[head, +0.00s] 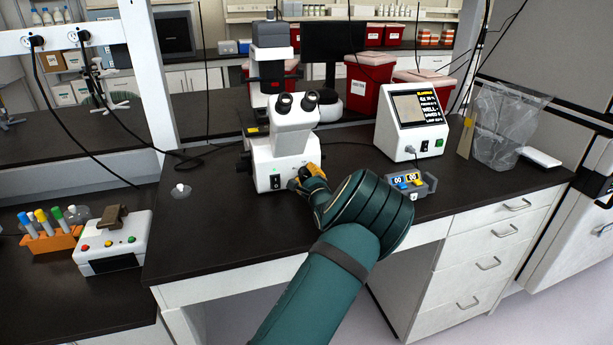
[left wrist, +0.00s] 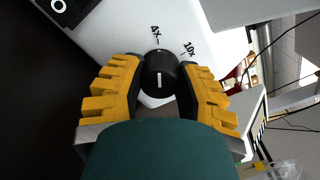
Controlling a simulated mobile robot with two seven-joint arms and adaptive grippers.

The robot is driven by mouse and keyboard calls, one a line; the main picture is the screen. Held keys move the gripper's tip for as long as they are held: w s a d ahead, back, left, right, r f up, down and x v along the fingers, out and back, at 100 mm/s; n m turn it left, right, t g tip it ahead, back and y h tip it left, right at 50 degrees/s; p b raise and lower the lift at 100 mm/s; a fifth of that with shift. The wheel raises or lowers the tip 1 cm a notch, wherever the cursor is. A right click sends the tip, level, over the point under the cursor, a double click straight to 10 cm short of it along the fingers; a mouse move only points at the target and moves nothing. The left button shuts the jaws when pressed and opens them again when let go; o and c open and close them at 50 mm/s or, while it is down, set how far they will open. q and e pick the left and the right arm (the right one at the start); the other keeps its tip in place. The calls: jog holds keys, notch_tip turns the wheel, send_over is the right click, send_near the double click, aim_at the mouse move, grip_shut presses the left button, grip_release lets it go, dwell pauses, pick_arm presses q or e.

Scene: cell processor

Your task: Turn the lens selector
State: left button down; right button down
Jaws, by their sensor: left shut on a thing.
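The white microscope (head: 283,150) stands on the black bench in the head view. Its lens selector is a round black knob (left wrist: 160,70) on the white housing in the left wrist view. The knob has a white pointer line, upright in that picture, and "4x" and "10x" are marked beyond it. My left gripper (left wrist: 162,84) has its yellow-backed fingers on both sides of the knob and is shut on it. In the head view my left gripper (head: 306,177) is at the microscope's front right, and it hides the knob. My right gripper is not in view.
A tube rack (head: 50,238) and a white box with coloured buttons (head: 112,243) are at the left. The bench left of the microscope is mostly clear.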

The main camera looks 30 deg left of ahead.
pick_arm(q)
jog(key=m+p, duration=0.1)
jog(key=m, duration=0.1)
jog(key=m+p, duration=0.3)
jog(key=shift+r+m+p, duration=0.25)
jog(key=shift+m+p, duration=0.15)
jog(key=m+p, duration=0.3)
jog(key=m, duration=0.1)
jog(key=shift+f+m+p, duration=0.1)
jog(key=shift+m+p, duration=0.4)
jog(key=shift+m, duration=0.3)
jog(key=c, duration=0.6)
grip_release()
jog(key=shift+o, duration=0.2)
jog(key=shift+f, duration=0.1)
